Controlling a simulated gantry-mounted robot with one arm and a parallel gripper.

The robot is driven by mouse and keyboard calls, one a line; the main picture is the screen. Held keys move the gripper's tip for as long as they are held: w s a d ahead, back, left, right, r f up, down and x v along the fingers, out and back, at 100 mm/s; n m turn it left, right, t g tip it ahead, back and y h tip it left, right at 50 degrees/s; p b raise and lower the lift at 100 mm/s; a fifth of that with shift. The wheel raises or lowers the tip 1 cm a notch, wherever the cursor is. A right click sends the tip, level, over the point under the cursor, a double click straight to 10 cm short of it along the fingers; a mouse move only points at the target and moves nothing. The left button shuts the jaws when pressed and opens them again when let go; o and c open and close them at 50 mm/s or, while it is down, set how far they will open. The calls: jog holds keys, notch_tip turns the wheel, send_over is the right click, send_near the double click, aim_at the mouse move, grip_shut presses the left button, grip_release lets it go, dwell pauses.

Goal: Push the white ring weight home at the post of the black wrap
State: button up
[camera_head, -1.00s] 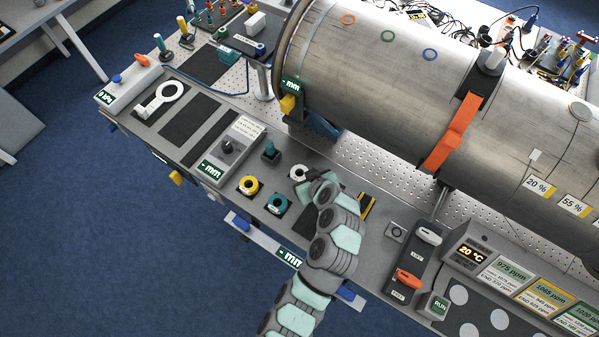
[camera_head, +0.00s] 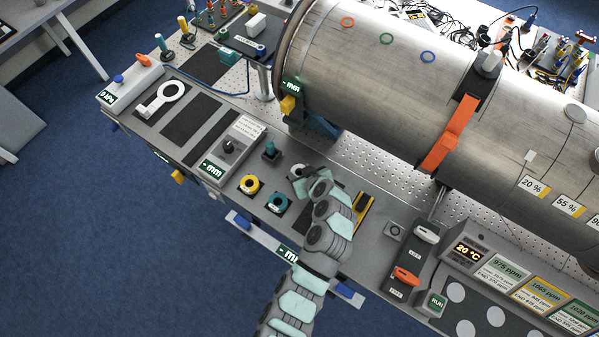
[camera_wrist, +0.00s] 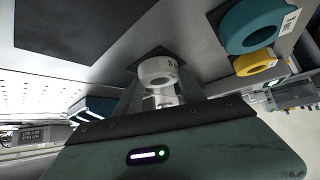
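The white ring weight (camera_head: 298,171) is on the bench at its dark pad, partly covered by my gripper (camera_head: 309,181). I cannot make out which part is the post.
A yellow ring (camera_head: 249,185) and a teal ring (camera_head: 277,204) sit on dark pads to the left of the white ring. A teal-topped knob (camera_head: 270,150) stands behind them. The metal cylinder (camera_head: 390,80) fills the back right. A switch panel (camera_head: 408,270) stands to the right.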

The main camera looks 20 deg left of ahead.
grip_shut()
dwell(0.4)
notch_tip(320, 180, up, 20)
jog(key=b, duration=0.1)
jog(key=shift+b, duration=0.35)
